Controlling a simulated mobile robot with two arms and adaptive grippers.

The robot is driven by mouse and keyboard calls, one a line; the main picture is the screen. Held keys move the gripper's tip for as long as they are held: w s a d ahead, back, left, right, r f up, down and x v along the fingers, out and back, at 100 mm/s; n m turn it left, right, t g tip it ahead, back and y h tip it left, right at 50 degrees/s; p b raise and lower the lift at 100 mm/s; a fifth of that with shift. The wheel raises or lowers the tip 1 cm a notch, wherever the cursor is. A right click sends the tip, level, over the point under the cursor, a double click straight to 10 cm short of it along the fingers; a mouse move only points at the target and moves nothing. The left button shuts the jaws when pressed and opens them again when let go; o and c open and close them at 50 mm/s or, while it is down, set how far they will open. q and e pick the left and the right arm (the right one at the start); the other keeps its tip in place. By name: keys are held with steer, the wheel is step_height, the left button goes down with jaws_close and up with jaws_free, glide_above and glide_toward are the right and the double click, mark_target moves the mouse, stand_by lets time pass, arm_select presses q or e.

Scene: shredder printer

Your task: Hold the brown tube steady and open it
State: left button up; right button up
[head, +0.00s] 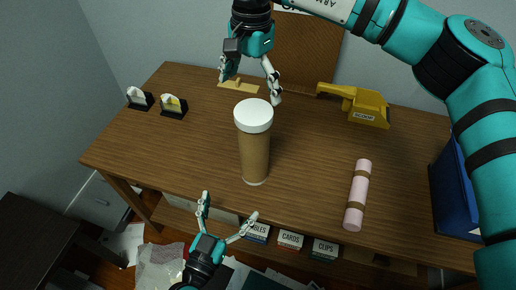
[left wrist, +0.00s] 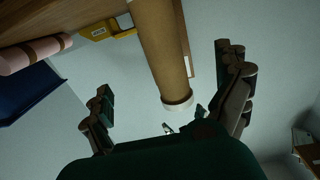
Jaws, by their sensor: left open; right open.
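A brown tube (head: 254,155) with a white cap (head: 254,115) stands upright on the wooden desk. My right gripper (head: 250,88) is open above and behind the cap, pointing down, and does not touch it. My left gripper (head: 230,205) is open and empty in front of the desk's near edge, below and left of the tube's base. In the left wrist view the tube (left wrist: 158,45) stretches out ahead between the open fingers of the left gripper (left wrist: 168,90), apart from them.
A pink roll with brown bands (head: 358,195) lies right of the tube. A yellow tool (head: 362,104) lies at the back right, and a blue bin (head: 452,195) is at the right edge. Two small dark holders (head: 173,106) stand at the left. Labelled boxes (head: 290,240) sit below the desktop.

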mark_target(255, 154)
steer(key=shift+d+r, duration=0.25)
arm_select(q)
steer(key=x, duration=1.7)
steer(key=shift+w+a+r, duration=0.1)
steer(key=shift+w, duration=0.1)
steer(key=shift+c, duration=0.4)
